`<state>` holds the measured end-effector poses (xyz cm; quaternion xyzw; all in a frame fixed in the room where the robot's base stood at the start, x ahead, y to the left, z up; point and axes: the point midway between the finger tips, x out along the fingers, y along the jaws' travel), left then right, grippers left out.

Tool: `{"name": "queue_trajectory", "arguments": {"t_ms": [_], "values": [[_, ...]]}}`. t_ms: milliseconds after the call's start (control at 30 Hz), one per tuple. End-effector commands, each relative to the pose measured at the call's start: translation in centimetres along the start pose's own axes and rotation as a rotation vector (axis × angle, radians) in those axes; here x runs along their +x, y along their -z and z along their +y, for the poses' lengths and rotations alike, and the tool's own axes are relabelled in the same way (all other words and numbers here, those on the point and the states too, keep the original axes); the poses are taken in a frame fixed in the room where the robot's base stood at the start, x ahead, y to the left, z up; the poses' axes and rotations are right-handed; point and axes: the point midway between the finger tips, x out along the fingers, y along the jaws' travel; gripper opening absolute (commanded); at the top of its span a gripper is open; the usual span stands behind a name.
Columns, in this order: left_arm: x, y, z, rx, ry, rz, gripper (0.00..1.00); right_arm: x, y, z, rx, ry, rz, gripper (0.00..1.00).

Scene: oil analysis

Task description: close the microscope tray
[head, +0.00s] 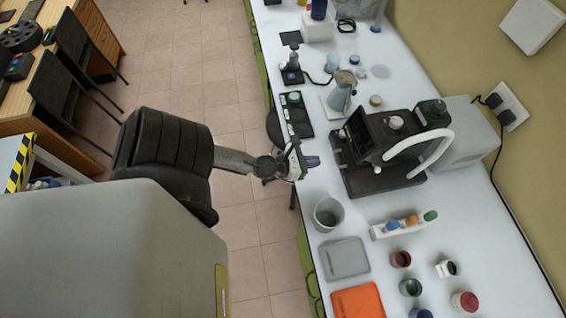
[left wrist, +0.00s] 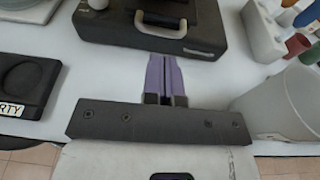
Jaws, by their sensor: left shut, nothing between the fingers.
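The black microscope (head: 385,150) stands on the white bench, right of my left gripper. In the left wrist view its dark base (left wrist: 110,28) fills the top middle. The tray with a silver handle (left wrist: 160,23) is at the front of that base; how far it is out I cannot tell. My left gripper (head: 313,162) is over the bench's near edge, apart from the microscope. In the left wrist view the purple fingers of this gripper (left wrist: 166,62) are together, empty, and point at the tray front just below the handle. My right gripper is not in view.
A grey cup (head: 328,217) stands just below my left gripper; it also shows in the left wrist view (left wrist: 280,100). A black holder marked "RTY" (left wrist: 25,82) lies left of the fingers. A white rack (head: 403,226) and several jars stand right of the cup.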

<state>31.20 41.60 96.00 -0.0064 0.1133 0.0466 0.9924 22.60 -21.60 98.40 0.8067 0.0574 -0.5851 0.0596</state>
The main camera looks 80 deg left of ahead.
Motion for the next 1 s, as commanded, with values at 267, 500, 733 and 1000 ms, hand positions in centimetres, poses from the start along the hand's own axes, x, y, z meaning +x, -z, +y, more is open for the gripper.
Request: {"name": "queue_trajectory", "arguments": {"t_ms": [267, 500, 733, 1000], "values": [[-4.9, 0.3, 0.0, 0.002, 0.000, 0.001, 0.00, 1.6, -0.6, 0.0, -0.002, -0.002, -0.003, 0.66], [-7.6, 0.1, 0.0, 0.001, 0.000, -0.001, 0.00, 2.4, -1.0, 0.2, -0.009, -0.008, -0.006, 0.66], [-8.7, 0.0, 0.0, 0.001, 0.000, -0.002, 0.00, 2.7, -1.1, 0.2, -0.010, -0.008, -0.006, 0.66], [-8.9, -0.1, 0.0, 0.001, -0.001, -0.003, 0.00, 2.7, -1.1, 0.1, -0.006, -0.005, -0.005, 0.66]]}}
